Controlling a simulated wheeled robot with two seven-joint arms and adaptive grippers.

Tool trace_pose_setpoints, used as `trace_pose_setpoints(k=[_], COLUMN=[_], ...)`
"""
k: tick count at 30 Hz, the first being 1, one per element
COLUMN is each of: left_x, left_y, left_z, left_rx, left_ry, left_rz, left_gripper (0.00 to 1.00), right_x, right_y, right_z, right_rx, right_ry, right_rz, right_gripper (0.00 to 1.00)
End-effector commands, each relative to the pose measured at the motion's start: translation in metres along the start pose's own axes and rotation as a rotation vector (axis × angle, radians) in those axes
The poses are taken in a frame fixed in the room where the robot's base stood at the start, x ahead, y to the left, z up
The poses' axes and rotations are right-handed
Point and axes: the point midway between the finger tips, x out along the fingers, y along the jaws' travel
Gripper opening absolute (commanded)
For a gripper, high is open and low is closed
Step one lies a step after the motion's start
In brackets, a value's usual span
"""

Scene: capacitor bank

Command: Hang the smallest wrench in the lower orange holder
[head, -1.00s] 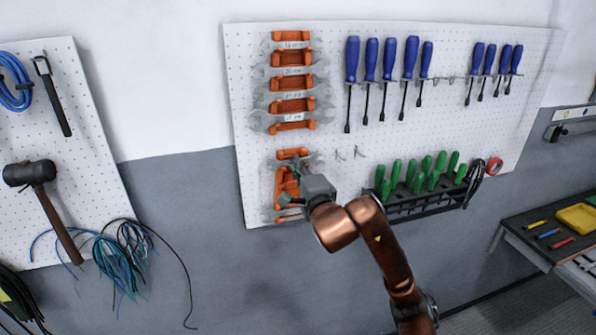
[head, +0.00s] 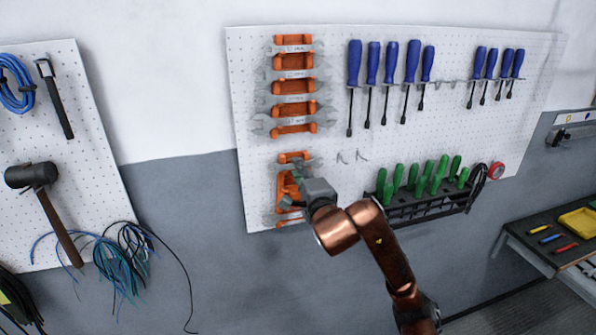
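The upper orange holder (head: 293,87) hangs on the pegboard with several grey wrenches (head: 320,116) lying across it. The lower orange holder (head: 287,185) is below it, partly covered by my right gripper. A grey wrench end shows at the top of the lower holder, close to the gripper, and another wrench (head: 270,220) shows at its bottom. My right gripper (head: 293,199) is at the lower holder, its fingers pointing left. Its fingertips are small and partly hidden, so I cannot tell whether it grips a wrench. My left gripper is not in view.
Blue screwdrivers (head: 391,62) hang right of the upper holder. Green-handled tools (head: 420,175) stand in a black rack (head: 425,208) to the right of my gripper. A mallet (head: 32,175) and cables (head: 125,250) are at left. A workbench (head: 545,240) stands at far right.

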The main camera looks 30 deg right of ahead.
Motion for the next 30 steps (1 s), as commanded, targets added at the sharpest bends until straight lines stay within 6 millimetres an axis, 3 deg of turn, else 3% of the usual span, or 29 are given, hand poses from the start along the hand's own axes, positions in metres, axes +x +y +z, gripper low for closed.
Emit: trace_pose_setpoints(k=[3,14,20,27,30], left_x=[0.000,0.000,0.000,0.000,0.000], left_y=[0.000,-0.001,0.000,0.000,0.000], left_z=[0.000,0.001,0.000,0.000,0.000], left_rx=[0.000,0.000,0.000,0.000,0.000], left_ry=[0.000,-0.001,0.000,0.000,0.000], left_rz=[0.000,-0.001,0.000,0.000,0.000], left_gripper=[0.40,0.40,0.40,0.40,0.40], right_x=[0.000,-0.005,-0.037,-0.094,-0.101], right_y=[0.000,0.000,0.000,0.000,-0.002], right_z=[0.000,0.000,0.000,0.000,-0.001], right_rx=[0.000,-0.001,-0.003,-0.006,-0.007], right_ry=[0.000,0.000,0.000,0.000,0.001], right_rz=[0.000,0.000,-0.003,-0.003,-0.005], right_gripper=[0.32,0.32,0.32,0.32,0.32])
